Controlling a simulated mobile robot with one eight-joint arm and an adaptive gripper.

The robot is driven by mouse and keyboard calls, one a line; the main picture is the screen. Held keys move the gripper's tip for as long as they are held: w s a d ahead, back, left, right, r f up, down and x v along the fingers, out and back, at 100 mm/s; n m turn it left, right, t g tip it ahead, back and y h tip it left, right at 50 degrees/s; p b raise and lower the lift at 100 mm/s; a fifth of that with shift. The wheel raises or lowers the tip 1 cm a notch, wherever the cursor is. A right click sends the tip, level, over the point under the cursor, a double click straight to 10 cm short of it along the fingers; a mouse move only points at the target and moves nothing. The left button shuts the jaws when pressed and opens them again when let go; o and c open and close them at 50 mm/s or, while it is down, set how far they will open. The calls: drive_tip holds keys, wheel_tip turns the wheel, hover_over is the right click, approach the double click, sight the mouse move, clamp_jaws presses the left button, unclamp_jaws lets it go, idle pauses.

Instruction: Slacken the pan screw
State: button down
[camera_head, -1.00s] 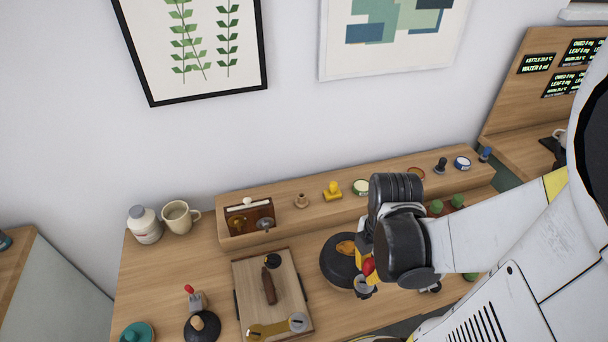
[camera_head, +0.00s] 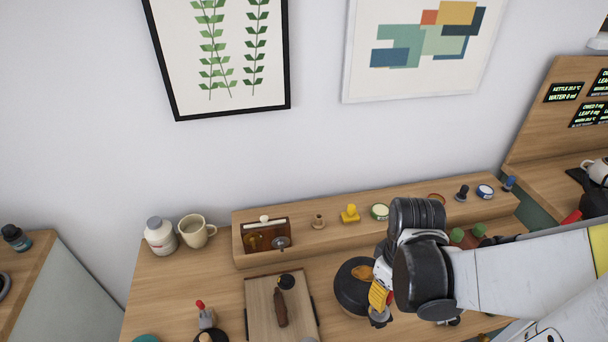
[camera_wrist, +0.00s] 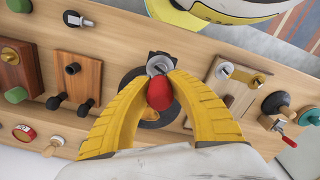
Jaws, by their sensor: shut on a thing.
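My gripper (camera_wrist: 160,78) has yellow ribbed fingers closed around a red knob (camera_wrist: 159,95) with a grey metal round part (camera_wrist: 160,65) at the fingertips. In the head view my gripper (camera_head: 380,308) is at the right front edge of a black round base (camera_head: 351,290) with a brass-coloured piece (camera_head: 363,273) on it. The same base shows behind the fingers in the wrist view (camera_wrist: 133,80).
A wooden board (camera_head: 262,312) with a brown handle (camera_head: 280,307) lies left of the base. A red-handled clamp (camera_head: 205,315) stands farther left. A raised shelf (camera_head: 335,226) behind carries small knobs and tins. A mug (camera_head: 195,231) and white bottle (camera_head: 160,237) stand at the back left.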

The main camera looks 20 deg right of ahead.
drive_tip(key=shift+f+b, duration=0.8)
idle(1.0)
drive_tip(key=n, duration=0.8)
drive_tip(key=shift+n, duration=1.1)
